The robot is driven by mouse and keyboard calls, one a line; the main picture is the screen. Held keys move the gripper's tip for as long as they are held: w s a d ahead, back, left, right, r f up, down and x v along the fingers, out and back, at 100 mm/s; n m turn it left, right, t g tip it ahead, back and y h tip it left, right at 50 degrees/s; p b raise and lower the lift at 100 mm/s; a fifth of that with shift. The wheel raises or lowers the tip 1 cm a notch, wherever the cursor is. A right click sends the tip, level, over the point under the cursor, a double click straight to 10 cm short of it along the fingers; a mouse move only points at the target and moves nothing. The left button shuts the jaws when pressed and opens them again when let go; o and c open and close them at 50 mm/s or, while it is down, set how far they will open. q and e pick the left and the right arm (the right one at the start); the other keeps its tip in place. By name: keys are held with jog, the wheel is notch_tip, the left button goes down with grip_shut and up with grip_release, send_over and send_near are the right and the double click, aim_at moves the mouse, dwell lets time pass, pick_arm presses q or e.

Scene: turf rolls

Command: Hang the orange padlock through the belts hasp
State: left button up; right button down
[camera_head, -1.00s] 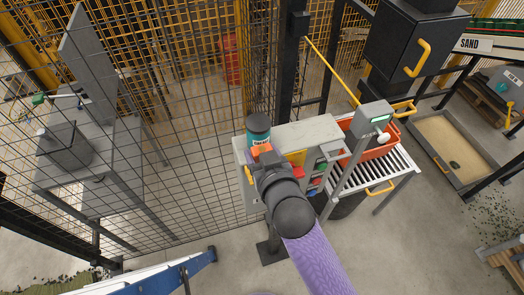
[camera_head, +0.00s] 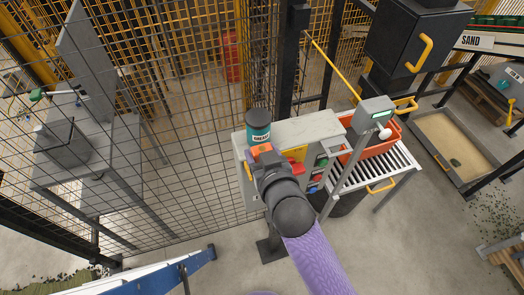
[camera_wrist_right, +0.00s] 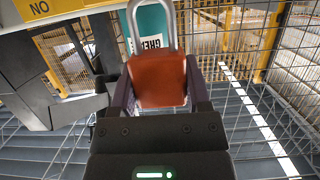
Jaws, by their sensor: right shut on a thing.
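An orange padlock (camera_head: 262,149) is held by my right gripper (camera_head: 263,158) in the head view, in front of a grey cabinet (camera_head: 315,130). In the right wrist view the padlock (camera_wrist_right: 158,80) sits between the two fingers of the gripper (camera_wrist_right: 160,92), its grey shackle pointing up. The shackle stands in front of a teal can. I cannot make out the belts hasp; the gripper and padlock cover part of the cabinet front. My left gripper is not in view.
The teal can (camera_head: 258,130) stands at the cabinet's left end. Buttons (camera_head: 318,172) show on its front. An orange crate (camera_head: 372,142) sits on a roller table (camera_head: 385,172) to the right. Mesh fencing (camera_head: 190,130) runs behind and left. Open floor lies in front.

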jog(key=shift+f+b, duration=1.3)
jog(key=shift+f, duration=0.4)
grip_release()
jog(key=p+v, duration=0.6)
jog(key=v, duration=0.4)
